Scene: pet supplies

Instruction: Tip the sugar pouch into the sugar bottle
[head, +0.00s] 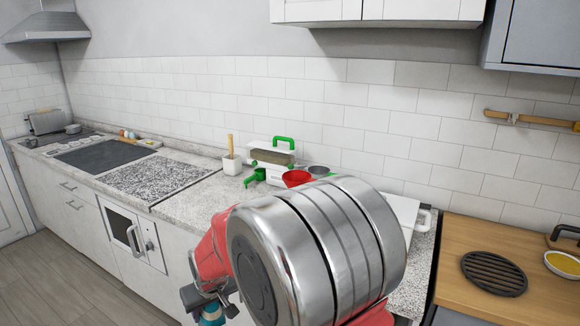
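I cannot pick out the sugar pouch or the sugar bottle for certain. On the far counter, a red bowl-like or funnel-like piece (296,178) sits in front of a white and tan box with a green handle (272,154). A green item (255,177) is beside it on the left. My arm, red with large silver cylinders, fills the lower middle and hides part of the counter. Dark grey parts that look like my gripper (208,297) show at its lower left. A small teal item (212,315) is just below them, cut by the frame edge. Whether it is held is unclear.
A white pot with a wooden handle (231,160) stands left of the red piece. A grey bowl (318,170) is to its right. A black round trivet (494,272) and a bowl of yellow contents (564,263) are on the wooden counter (460,232). The speckled counter (195,205) has free room.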

